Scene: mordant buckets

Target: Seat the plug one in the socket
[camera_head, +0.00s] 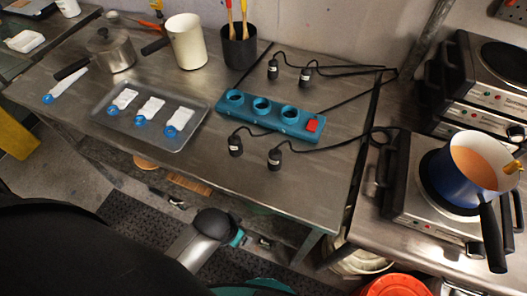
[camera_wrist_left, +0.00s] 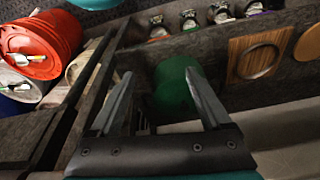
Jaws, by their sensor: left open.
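A teal power strip (camera_head: 270,116) with three round sockets and a red switch (camera_head: 312,125) lies on the steel table. Four black plugs with small white labels lie around it, all out of the sockets: two behind, the left rear plug (camera_head: 272,70) and right rear plug (camera_head: 305,75), and two in front, the left front plug (camera_head: 236,146) and right front plug (camera_head: 275,157). The labels are too small to read, so I cannot tell which is plug one. My left gripper (camera_wrist_left: 158,75) is open and empty, pointing at the area below a tabletop. My right gripper is not seen.
A tray (camera_head: 183,141) with several white strips lies left of the power strip. A pot (camera_head: 108,53), white jug (camera_head: 187,44) and black brush holder (camera_head: 239,50) stand behind. Cables run right toward a hotplate with a blue pot (camera_head: 455,185). The table front is clear.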

